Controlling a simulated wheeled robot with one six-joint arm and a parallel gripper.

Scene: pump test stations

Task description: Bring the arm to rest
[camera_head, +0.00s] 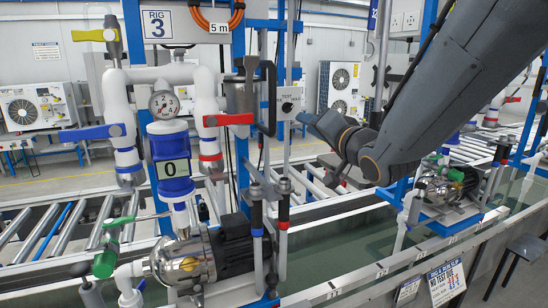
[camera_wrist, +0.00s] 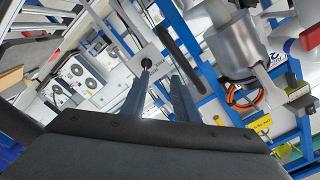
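My arm (camera_head: 455,85) reaches in from the upper right in the head view, angled down to the left. My gripper (camera_head: 308,120) is at its end, in front of rig 3 and just right of a white switch plate (camera_head: 289,103) with a dark knob. In the wrist view, the two grey fingers of my gripper (camera_wrist: 160,80) stand apart with nothing visible between them. The switch plate (camera_wrist: 147,56) shows beyond the fingertips. I cannot tell the exact distance to it.
Rig 3 has a pressure gauge (camera_head: 164,104), a counter reading 0 (camera_head: 172,169), a blue valve handle (camera_head: 93,132), a red valve handle (camera_head: 228,119) and a steel pump (camera_head: 185,264). Another pump (camera_head: 437,190) stands at right. A roller conveyor (camera_head: 75,226) runs behind.

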